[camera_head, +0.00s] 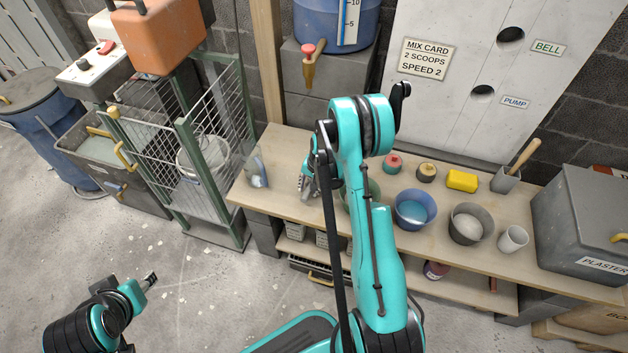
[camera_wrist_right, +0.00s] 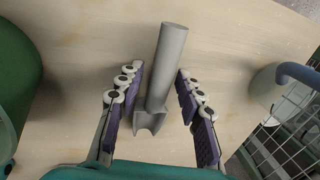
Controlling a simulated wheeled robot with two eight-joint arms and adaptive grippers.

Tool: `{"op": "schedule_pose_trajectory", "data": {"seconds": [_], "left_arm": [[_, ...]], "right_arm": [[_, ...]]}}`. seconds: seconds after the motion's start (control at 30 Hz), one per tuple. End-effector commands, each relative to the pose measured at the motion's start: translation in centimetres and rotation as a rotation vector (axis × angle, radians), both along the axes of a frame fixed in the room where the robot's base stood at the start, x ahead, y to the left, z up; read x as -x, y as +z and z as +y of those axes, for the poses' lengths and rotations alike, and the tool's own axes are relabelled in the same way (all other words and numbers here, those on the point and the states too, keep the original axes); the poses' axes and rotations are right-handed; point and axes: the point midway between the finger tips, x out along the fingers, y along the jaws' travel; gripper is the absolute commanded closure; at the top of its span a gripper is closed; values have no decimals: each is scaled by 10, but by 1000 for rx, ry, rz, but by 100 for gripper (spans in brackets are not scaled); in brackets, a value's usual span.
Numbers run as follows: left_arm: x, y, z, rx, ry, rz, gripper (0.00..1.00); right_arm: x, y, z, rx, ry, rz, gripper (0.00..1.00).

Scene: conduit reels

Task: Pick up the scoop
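The scoop (camera_wrist_right: 168,68) is light grey with a round handle and a short open end, lying on the wooden bench top in the right wrist view. My right gripper (camera_wrist_right: 160,76) is open around it, with a purple-padded finger on each side and a gap on both sides. In the head view my right gripper (camera_head: 306,187) is low over the bench's left part; I cannot make out the scoop there. My left gripper (camera_head: 150,281) is over the floor at lower left, far from the bench; its opening is too small to tell.
A jug with a blue handle (camera_head: 257,174) stands at the bench's left end, beside a wire cage (camera_head: 209,150). A green container (camera_wrist_right: 18,75) is left of my right gripper in the wrist view. A blue bowl (camera_head: 414,208), a grey bucket (camera_head: 472,224) and a yellow sponge (camera_head: 462,180) stand further right.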

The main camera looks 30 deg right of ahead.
Motion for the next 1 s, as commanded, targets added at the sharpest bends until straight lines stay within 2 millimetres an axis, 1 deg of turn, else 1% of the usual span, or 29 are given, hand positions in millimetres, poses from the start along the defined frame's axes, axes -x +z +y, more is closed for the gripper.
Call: {"op": "schedule_pose_trajectory", "data": {"seconds": [0.03,0.1,0.43,0.57,0.67,0.83,0.87,1.0], "left_arm": [[0,0,0,0,0,0,60],[0,0,0,0,0,0,60],[0,0,0,0,0,0,60],[0,4,0,0,0,0,60],[0,10,0,0,0,0,60],[0,27,0,0,0,0,60],[0,29,0,0,0,0,60],[0,41,0,0,0,0,60]], "right_arm": [[0,0,0,0,0,0,84],[0,0,0,0,0,0,100],[0,1,0,0,0,0,100],[0,7,0,0,0,0,100],[0,17,0,0,0,0,100],[0,48,0,0,0,0,100],[5,50,-7,0,-5,0,100],[24,69,-35,0,-7,0,100]]}}
